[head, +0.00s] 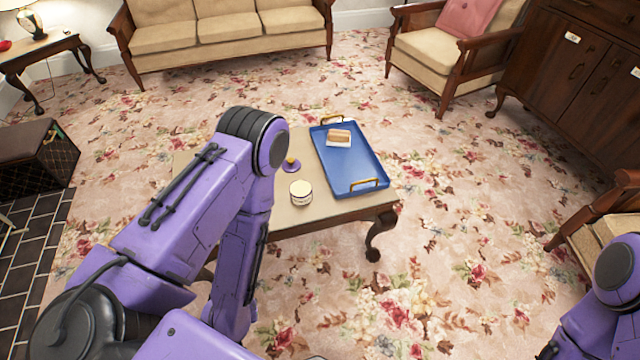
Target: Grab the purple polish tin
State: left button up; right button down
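A blue tray (341,170) with gold handles lies on the table's right side, holding a brown and white block (339,138). A sofa (220,35), an armchair (445,50) and a dark cabinet (560,65) stand around. Flowered carpet right of the table is clear.

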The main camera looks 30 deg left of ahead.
aim_at(301, 190)
jog(key=u, duration=0.1)
jog(key=i, duration=0.75)
jog(key=u, duration=1)
jog(key=i, duration=0.35)
jog(key=u, duration=0.3)
jog(key=k, duration=0.5)
jog(key=z, duration=2.65)
jog(key=k, duration=0.9)
jog(key=u, duration=1.05)
jog(key=i, duration=0.45)
jog(key=z, duration=0.05)
